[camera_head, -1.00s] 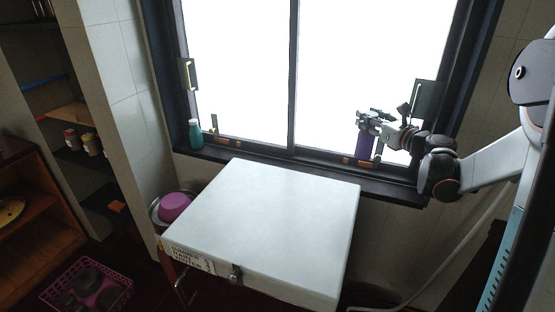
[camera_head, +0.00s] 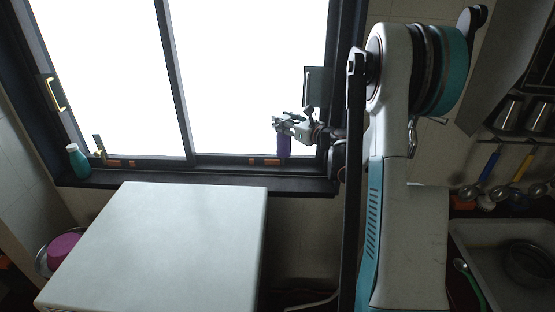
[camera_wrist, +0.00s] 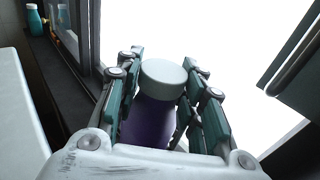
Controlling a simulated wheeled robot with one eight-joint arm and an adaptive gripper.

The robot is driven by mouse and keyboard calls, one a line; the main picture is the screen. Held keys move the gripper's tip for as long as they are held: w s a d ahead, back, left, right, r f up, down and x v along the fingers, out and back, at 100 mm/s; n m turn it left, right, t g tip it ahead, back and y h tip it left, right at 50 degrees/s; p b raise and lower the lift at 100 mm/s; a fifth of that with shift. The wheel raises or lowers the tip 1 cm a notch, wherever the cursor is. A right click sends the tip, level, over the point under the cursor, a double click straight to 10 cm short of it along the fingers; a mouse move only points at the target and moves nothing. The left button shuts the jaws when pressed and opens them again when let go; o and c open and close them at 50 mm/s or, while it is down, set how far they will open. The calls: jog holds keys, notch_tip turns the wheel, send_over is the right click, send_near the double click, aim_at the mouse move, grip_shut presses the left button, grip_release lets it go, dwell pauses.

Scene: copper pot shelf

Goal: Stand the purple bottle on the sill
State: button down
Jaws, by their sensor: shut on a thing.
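The purple bottle (camera_head: 284,147) is upright in front of the right window pane, near its right side. In the wrist view the bottle (camera_wrist: 148,125) shows a white cap and a purple body. My gripper (camera_head: 284,125) is shut around its upper part, with fingers (camera_wrist: 165,100) on both sides. The dark sill (camera_head: 225,182) runs below the window. The bottle's base shows against the lower window frame, and I cannot tell whether it touches anything.
A teal bottle (camera_head: 78,161) stands at the sill's left end. A white box top (camera_head: 165,240) lies in front of the sill. A dark panel with a handle (camera_head: 318,87) is close to my gripper. A sink (camera_head: 480,250) is at right. The middle of the sill looks clear.

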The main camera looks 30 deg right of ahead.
aim_at(288, 157)
notch_tip(288, 157, down, 14)
jog(key=b, duration=0.3)
jog(key=shift+r+b, duration=0.1)
jog(key=shift+b, duration=0.25)
jog(key=c, duration=1)
grip_release()
jog(key=shift+c, duration=0.2)
jog(key=shift+s+r, duration=0.1)
jog(key=s+d+p, duration=0.1)
jog(key=s+p, duration=0.1)
jog(key=s, duration=0.9)
jog(key=shift+s+d+r, duration=0.3)
jog(key=shift+s+r, duration=0.1)
